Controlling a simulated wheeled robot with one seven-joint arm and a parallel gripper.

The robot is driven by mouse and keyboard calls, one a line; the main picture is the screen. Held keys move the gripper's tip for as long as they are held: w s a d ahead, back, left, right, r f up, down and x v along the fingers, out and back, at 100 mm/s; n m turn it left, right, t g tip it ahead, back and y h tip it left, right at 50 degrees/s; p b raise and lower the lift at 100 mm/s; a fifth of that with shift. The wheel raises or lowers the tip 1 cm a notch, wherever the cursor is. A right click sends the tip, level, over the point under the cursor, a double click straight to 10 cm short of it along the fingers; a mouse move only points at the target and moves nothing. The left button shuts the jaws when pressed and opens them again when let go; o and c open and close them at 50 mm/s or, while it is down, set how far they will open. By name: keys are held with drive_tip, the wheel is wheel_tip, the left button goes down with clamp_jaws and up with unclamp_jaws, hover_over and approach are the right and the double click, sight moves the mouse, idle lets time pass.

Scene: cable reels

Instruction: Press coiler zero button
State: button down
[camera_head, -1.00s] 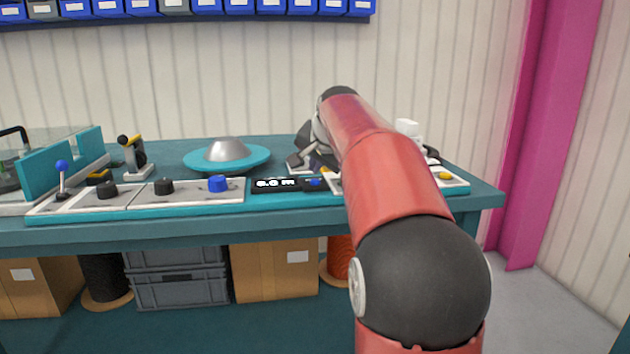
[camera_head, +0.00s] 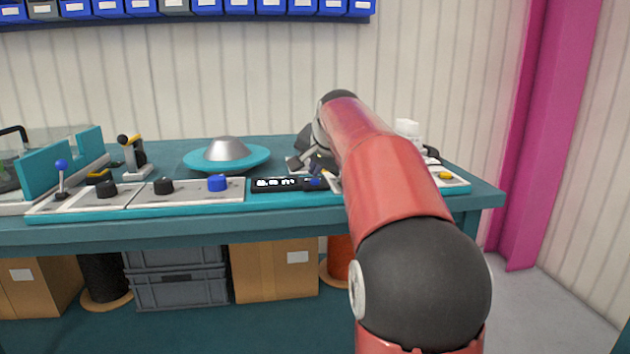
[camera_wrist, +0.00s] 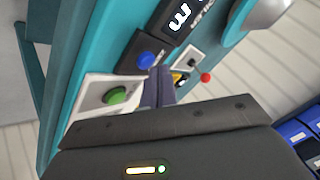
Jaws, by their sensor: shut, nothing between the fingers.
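The dark display unit (camera_head: 276,184) on the bench's front panel shows lit white characters, with a blue button (camera_head: 314,183) at its right end. In the wrist view the same blue button (camera_wrist: 147,60) sits beside the display (camera_wrist: 180,16). My gripper (camera_wrist: 160,74) is shut and empty, its dark fingertips right beside the blue button; whether they touch it I cannot tell. In the head view my gripper (camera_head: 318,166) is just above the button, partly hidden by my red arm. A green button (camera_wrist: 115,95) on a pale plate lies beside the fingers in the wrist view.
A teal disc with a silver cone (camera_head: 226,155) stands behind the panel. Black knobs (camera_head: 164,186), a blue knob (camera_head: 217,183) and a blue-topped lever (camera_head: 62,170) are left. A red-tipped lever (camera_wrist: 205,77) and a yellow button (camera_head: 446,175) are near.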

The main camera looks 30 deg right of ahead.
sight(316, 181)
drive_tip(key=shift+f+b, duration=0.3)
drive_tip(key=shift+f, duration=0.2)
idle(0.6)
drive_tip(key=shift+r+p, duration=0.85)
drive_tip(key=shift+r, duration=0.05)
wheel_tip(316, 181, up, 5)
drive_tip(key=p, duration=0.4)
idle(0.6)
